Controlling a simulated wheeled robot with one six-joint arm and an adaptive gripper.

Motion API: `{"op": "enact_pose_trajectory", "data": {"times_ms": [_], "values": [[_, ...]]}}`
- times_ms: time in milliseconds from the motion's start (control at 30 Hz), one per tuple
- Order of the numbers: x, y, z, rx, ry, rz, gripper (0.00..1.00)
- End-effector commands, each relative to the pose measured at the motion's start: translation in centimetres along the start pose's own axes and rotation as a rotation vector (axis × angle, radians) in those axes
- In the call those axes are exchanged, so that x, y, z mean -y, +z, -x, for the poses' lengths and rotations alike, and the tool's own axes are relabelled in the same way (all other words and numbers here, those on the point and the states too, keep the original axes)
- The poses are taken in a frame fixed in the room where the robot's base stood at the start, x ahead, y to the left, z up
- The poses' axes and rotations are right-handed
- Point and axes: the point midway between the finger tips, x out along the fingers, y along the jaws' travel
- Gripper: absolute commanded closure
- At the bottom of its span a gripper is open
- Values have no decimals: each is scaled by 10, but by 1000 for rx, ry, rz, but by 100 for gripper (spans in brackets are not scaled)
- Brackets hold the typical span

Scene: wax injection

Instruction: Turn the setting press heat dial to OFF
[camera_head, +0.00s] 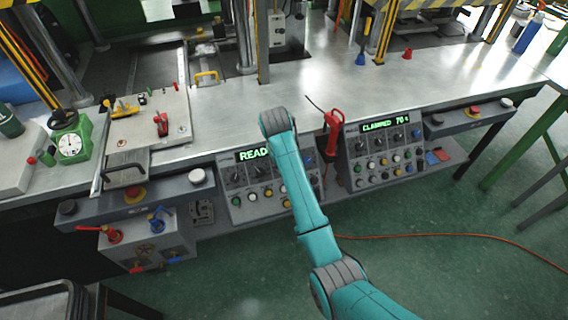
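Two sloped grey control panels stand at the bench front. The left panel (228,190) has a green display (252,154) of which "READ" shows, black dials (237,175) below it, and rows of coloured buttons. My teal arm covers its right part. The right panel (350,172) has a display (385,123) that reads "CLAMPED" and what looks like 70 C, with black dials (378,138) and buttons below. I cannot read the dial labels or settings, nor tell which dial is the heat dial. My arm's end is over the bench edge above the left panel; my gripper is hidden.
A red-handled tool (333,122) stands between the panels. Valves (113,235) sit low left. An orange cable (430,236) crosses the floor.

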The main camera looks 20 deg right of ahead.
Motion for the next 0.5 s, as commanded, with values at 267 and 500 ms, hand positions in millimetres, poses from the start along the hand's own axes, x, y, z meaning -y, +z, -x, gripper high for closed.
{"op": "enact_pose_trajectory", "data": {"times_ms": [267, 500], "values": [[1, 2, -3, 7, 2, 5, 100], [1, 2, -2, 6, 2, 5, 44]]}}
